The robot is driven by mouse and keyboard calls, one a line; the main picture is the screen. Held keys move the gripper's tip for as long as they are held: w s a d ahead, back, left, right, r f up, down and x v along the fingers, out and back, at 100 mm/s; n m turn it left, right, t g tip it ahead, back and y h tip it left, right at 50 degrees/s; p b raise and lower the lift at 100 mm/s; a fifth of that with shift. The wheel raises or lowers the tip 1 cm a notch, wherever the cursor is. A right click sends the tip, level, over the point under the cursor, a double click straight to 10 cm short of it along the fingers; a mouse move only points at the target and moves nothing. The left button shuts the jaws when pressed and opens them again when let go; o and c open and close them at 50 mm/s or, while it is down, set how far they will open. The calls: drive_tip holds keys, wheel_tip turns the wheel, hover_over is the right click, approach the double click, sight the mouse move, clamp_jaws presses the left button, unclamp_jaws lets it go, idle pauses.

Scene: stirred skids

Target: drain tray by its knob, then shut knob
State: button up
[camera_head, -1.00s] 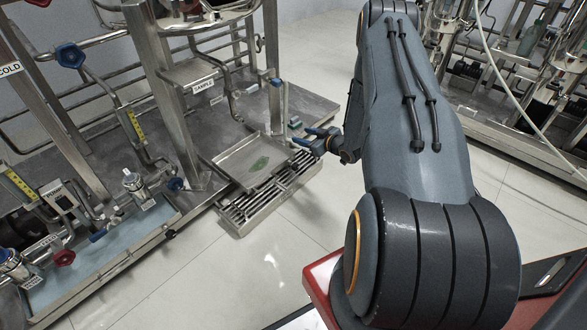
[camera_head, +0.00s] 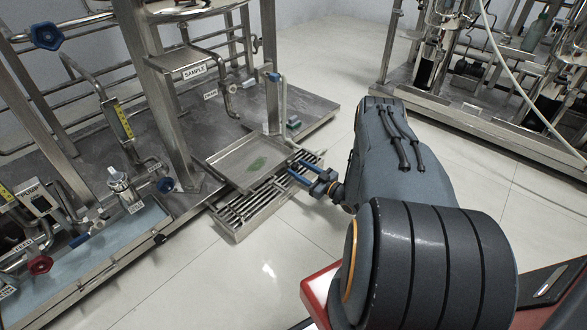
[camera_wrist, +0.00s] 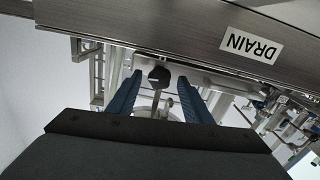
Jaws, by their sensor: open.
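In the wrist view a dark knob (camera_wrist: 159,76) on a stem shows between the fingers, near a plate with a DRAIN label (camera_wrist: 251,46). My gripper (camera_head: 296,173) is low beside the tray's right side, its blue fingers pointing toward it. It is open; the fingers (camera_wrist: 160,93) stand on both sides of the knob with gaps, apart from it. The knob is not distinct in the head view.
The slatted grate (camera_head: 250,208) lies on the floor below the tray. A SAMPLE pipe (camera_head: 228,100) hangs above the tray's far side. A post (camera_head: 273,100) stands behind the tray. White floor is free in front of the grate.

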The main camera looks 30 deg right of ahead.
sight(297, 167)
drive_tip(key=shift+b+x, duration=0.45)
drive_tip(key=shift+x, duration=1.2)
drive_tip(key=c, duration=1.1)
drive_tip(key=shift+o, duration=0.2)
drive_tip(key=shift+m, duration=0.8)
drive_tip(key=o, duration=1.1)
drive_tip(key=shift+c, duration=0.2)
